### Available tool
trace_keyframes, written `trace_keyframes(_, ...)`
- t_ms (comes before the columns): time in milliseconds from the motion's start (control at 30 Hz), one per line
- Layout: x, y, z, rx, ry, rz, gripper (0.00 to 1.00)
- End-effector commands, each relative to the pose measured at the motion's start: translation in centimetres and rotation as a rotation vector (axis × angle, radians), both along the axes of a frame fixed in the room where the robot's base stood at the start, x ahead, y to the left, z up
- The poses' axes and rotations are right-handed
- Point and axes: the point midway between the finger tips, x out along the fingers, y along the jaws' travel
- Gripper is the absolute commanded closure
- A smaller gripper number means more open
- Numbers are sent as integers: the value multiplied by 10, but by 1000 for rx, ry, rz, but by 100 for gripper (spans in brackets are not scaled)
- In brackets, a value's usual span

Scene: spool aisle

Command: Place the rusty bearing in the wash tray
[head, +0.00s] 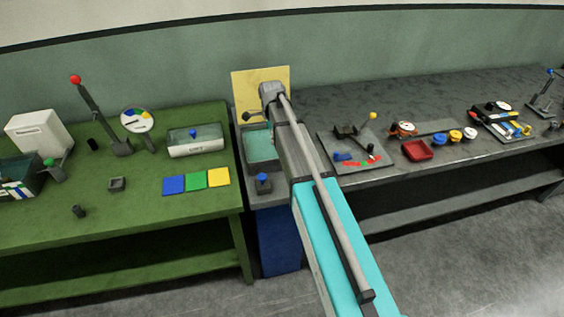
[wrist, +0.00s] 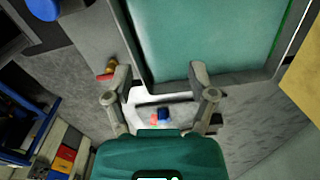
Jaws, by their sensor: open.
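The wash tray appears to be the teal basin with a dark rim (head: 249,160) at the left end of the grey counter, partly hidden by my arm. It fills the top of the wrist view (wrist: 205,40). My gripper (wrist: 161,80) is open, its two fingers spread beside the basin's near rim in that view. I see nothing clamped between them. A rust-coloured round piece (head: 403,129) on the grey counter, right of my arm, may be the rusty bearing; it is too small to be sure. A small red-brown and yellow thing (wrist: 107,69) lies near the left finger.
A grey board with a lever (head: 345,150) and a red tray (head: 417,150) stand right of my arm. A blue-knobbed piece (head: 263,184) stands in front of the basin. A yellow panel (head: 248,84) stands behind it. A green bench (head: 130,205) adjoins at left.

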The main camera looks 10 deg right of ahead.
Motion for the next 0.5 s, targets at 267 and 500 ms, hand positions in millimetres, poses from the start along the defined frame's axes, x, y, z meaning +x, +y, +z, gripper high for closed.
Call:
trace_keyframes(267, -47, 0, 0, 0, 0, 266, 28)
trace_keyframes(500, -104, 0, 0, 0, 0, 641, 28)
